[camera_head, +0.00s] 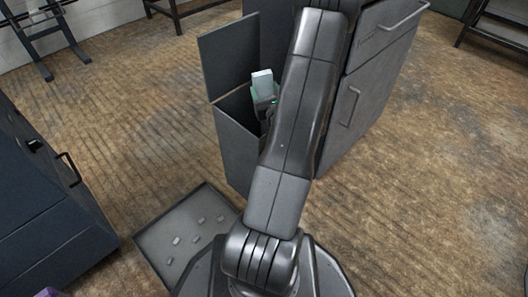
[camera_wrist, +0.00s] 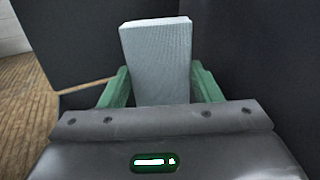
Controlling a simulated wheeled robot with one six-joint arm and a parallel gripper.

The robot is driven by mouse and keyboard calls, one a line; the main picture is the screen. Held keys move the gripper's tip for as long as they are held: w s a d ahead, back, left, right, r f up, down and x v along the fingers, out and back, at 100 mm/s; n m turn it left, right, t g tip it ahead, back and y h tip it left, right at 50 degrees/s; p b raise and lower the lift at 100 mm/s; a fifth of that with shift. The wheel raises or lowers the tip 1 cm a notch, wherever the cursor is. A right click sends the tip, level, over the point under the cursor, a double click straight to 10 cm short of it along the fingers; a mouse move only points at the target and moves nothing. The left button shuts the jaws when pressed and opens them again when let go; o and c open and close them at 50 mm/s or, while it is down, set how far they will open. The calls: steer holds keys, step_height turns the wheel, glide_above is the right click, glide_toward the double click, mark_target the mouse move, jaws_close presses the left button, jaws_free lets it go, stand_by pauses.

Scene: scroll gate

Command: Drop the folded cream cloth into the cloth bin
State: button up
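My gripper (camera_head: 262,88) reaches in at the open-topped dark grey bin (camera_head: 238,150) beside the grey cabinet. In the wrist view its green fingers (camera_wrist: 160,85) stand on either side of a pale, grey-white folded block (camera_wrist: 157,55), which I take for the folded cloth. It looks gripped, upright between the fingers, and its top also shows in the head view (camera_head: 262,77). Dark panels surround it in the wrist view. My arm hides part of the bin's opening, and the bin's bottom is not visible. I cannot tell exactly how deep the cloth is.
The grey cabinet (camera_head: 375,85) with handles stands right of the bin. An upright dark panel (camera_head: 230,55) rises at the bin's left. A dark blue cabinet (camera_head: 40,190) stands at left. A shallow tray (camera_head: 150,240) with several small pieces lies near my base. Wooden floor is clear at right.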

steer(key=o, duration=0.5)
steer(key=p+v, duration=0.1)
steer(key=v, duration=1.3)
steer(key=shift+p, duration=0.4)
steer(key=shift+w, duration=0.2)
steer(key=b+x, duration=0.2)
steer(key=x, duration=1.2)
steer(key=shift+s+a, duration=0.1)
steer(key=shift+r+p, duration=0.6)
steer(key=shift+r, duration=0.15)
steer(key=shift+s+r, duration=0.1)
steer(key=shift+r, duration=0.35)
steer(key=shift+f, duration=0.15)
